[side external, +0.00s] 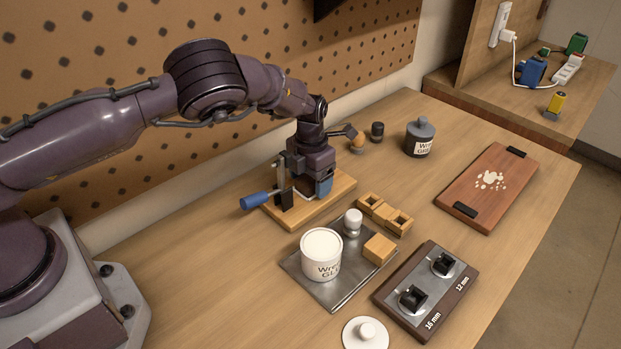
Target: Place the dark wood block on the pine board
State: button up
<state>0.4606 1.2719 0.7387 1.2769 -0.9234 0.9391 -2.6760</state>
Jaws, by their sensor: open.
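The pine board (338,190) lies on the bench below the wrist of my arm. A clamp-like fixture with a blue handle (258,201) and upright metal parts stands on it. My gripper (305,191) points down over the board, close to this fixture. It is open, but its fingers are hard to separate from the fixture's dark and blue parts. I cannot make out a loose dark wood block for certain. A dark brown base (379,291) marked 16 mm and 12 mm, with a metal top and two black pieces, sits at the front right.
A metal plate (343,292) holds a white tub (321,256), a small white-topped jar (353,222) and a light wood block (379,249). A two-hole wooden holder (385,213), grey-lidded jar (419,138) and reddish board (468,190) stand beyond. A white lid (366,337) lies in front.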

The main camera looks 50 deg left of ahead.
jog(key=s+a+r+m+t+h, duration=0.1)
jog(key=s+r+m, duration=0.25)
jog(key=r, duration=0.75)
jog(key=s+a+r+m+h, duration=0.1)
jog(key=s+r+m, duration=0.3)
jog(key=r, duration=0.8)
jog(key=s+r+m+t+y, duration=0.1)
jog(key=s+r+m, duration=0.3)
jog(key=s+m, duration=0.7)
jog(key=s+r+m+t+y, duration=0.1)
jog(key=s+r+m+t, duration=0.2)
jog(key=s+m, duration=0.9)
notch_tip(320, 180, up, 3)
jog(key=m, duration=0.5)
jog(key=shift+s+f+t, duration=0.2)
jog(key=shift+t, duration=0.1)
jog(key=shift+m, duration=0.25)
